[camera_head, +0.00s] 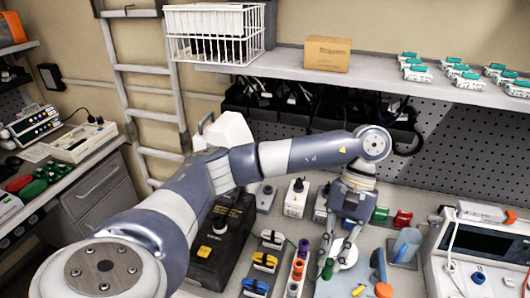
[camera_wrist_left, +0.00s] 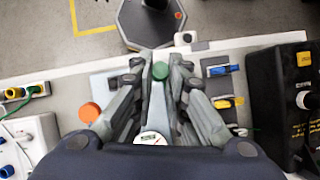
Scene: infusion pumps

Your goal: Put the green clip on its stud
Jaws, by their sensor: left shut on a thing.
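My left gripper (camera_head: 339,262) points down over the bench, at the right of the row of colored caps. It is shut on a small green piece, which I take for the green clip (camera_wrist_left: 160,71). It sits between the fingertips in the left wrist view. The green also shows beside the fingers in the head view (camera_head: 328,269); its full shape is hidden. I cannot tell which stud belongs to the green clip. My right gripper is not in view.
Purple, red and orange capped pieces (camera_head: 298,269) stand close left of the gripper. A black box (camera_head: 220,245) stands farther left. A shelf (camera_head: 390,82) runs above the bench.

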